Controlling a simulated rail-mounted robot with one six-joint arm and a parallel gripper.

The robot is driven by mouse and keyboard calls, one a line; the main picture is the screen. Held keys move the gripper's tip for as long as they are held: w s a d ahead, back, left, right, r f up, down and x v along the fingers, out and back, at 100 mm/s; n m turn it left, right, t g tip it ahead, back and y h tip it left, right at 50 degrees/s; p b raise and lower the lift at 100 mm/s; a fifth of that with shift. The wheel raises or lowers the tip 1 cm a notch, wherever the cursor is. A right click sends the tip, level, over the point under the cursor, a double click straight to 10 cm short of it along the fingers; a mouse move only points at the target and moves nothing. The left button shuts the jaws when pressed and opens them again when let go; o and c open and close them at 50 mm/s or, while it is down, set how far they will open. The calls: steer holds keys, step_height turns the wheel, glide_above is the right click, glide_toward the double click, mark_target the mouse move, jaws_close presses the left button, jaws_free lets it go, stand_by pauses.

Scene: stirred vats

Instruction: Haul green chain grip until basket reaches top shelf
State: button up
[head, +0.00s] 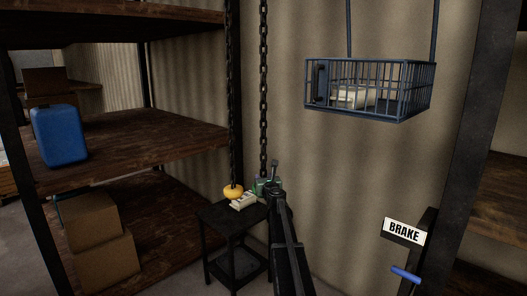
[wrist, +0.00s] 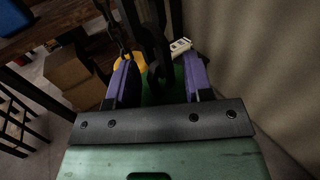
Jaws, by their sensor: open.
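The green chain grip (head: 261,187) hangs at the end of the right-hand chain (head: 263,90), partly hidden by my gripper (head: 270,180) in the head view. In the wrist view my gripper (wrist: 158,75) is open, its two purple-lined fingers on either side of the green grip (wrist: 160,96) and its chain link. I cannot tell whether either finger touches the grip. The blue wire basket (head: 400,104) hangs from blue lines at the upper right, a pale item (head: 352,97) inside it. The top shelf (head: 105,28) of the left rack is at the upper left.
A yellow grip (head: 233,191) hangs on the left chain, close beside the green one. A small dark table (head: 228,212) stands below with a pale object (head: 243,202). A BRAKE sign (head: 404,232) and blue lever (head: 406,274) are at right. The rack holds a blue canister (head: 59,136).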

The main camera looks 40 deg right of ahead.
step_height(320, 180, down, 12)
steer(key=b, duration=1.2)
step_height(320, 180, up, 12)
steer(key=p, duration=1.2)
steer(key=shift+f, duration=0.1)
stand_by(1.1)
steer(key=shift+r, duration=0.3)
steer(key=shift+f, duration=0.2)
stand_by(0.6)
steer(key=v, duration=1.2)
